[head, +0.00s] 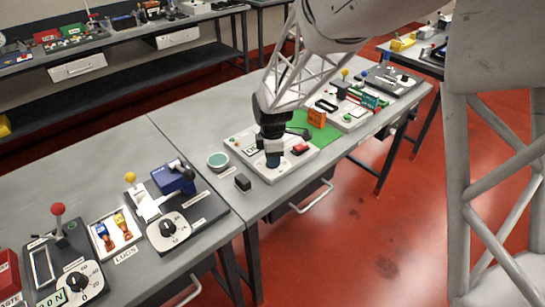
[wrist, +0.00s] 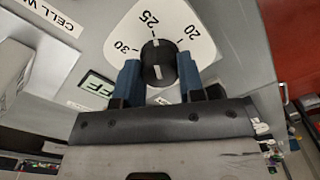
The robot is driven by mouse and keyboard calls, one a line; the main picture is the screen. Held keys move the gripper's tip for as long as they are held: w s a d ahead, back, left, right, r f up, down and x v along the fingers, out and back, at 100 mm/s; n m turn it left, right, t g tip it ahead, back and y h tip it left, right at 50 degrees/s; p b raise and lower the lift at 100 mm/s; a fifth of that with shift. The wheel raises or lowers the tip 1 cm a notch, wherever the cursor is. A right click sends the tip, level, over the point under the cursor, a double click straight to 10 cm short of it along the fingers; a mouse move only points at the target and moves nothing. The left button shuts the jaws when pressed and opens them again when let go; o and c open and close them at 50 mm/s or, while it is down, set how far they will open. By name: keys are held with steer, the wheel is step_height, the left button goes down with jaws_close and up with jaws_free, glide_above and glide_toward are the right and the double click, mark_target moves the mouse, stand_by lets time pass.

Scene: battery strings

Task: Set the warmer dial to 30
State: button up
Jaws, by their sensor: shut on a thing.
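The warmer dial is a black round knob (wrist: 158,62) on a white plate (wrist: 176,22) marked 20, 25 and 30. A pale line on the knob points roughly toward 25, which is at the top; 30 is to its left and 20 to its right. My gripper (wrist: 159,64) has its blue fingers shut on the knob, one on each side. In the head view my gripper (head: 273,158) reaches down onto the light panel (head: 262,172) and hides the knob. A small display (wrist: 97,91) beside the dial seems to read OFF, partly covered.
The panel also carries a red button (head: 299,149) and a dark lever (head: 300,132). Another dial (head: 168,228) is on the near left table. The tabletop left of the dish is clear.

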stand_by(0.4)
steer(key=n, duration=0.5)
steer(key=shift+n, duration=0.4)
steer(key=shift+n, duration=3.4)
steer(key=o, duration=0.8)
steer(key=shift+c, duration=0.2)
